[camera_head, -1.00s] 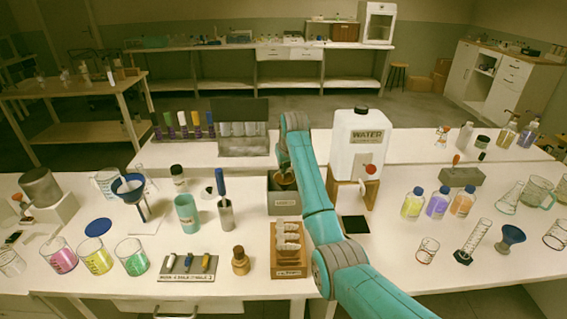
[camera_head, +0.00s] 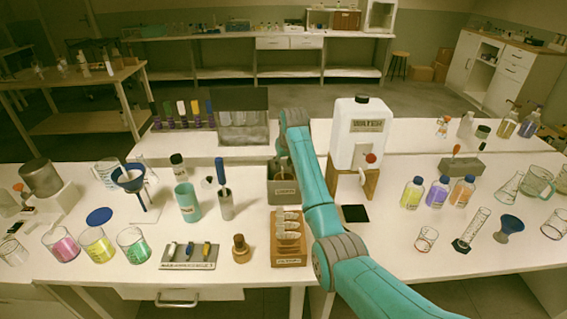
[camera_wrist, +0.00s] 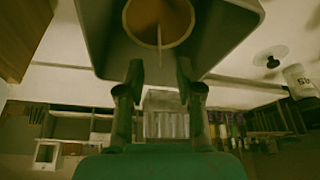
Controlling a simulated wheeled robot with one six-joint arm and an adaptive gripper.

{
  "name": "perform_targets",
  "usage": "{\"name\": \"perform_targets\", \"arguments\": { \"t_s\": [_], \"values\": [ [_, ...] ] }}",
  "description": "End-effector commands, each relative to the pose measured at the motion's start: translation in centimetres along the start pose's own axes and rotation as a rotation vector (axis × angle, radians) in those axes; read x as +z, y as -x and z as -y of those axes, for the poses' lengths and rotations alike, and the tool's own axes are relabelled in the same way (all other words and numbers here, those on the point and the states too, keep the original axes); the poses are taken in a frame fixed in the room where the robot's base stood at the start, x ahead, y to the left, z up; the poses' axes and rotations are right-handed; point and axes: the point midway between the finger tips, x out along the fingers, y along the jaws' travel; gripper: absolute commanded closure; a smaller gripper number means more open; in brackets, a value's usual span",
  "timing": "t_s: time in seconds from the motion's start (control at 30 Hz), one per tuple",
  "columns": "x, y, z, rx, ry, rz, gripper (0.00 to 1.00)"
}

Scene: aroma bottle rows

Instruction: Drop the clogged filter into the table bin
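The grey table bin (camera_head: 284,192) stands on the bench behind the wooden rack, and its wall (camera_wrist: 98,38) fills the top of the wrist view. The clogged filter (camera_wrist: 160,22) shows there as a round orange-brown cone with a thin line across it, within the bin's outline. My gripper (camera_wrist: 158,72) is at the bin, its two fingers apart with an empty gap between them. The filter lies beyond the fingertips and looks clear of them. In the head view my arm comes down over the bin and hides most of the gripper.
The white water container (camera_head: 357,135) on its wooden stand is close to the right of the bin. A wooden rack (camera_head: 289,262) stands in front. A holder with a blue-handled tool (camera_head: 226,205) and a teal cup (camera_head: 187,203) stand to the left.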

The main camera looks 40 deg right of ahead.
Motion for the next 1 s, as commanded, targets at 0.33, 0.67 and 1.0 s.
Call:
{"name": "perform_targets", "arguments": {
  "t_s": [0.33, 0.67, 1.0],
  "values": [
    [-0.1, 1.3, 0.0, 0.0, 0.0, -0.002, 0.65],
    [-0.1, 7.6, 0.0, 0.0, 0.0, -0.002, 0.65],
    [0.0, 11.7, 0.0, 0.0, 0.0, -0.001, 0.65]
  ]
}}
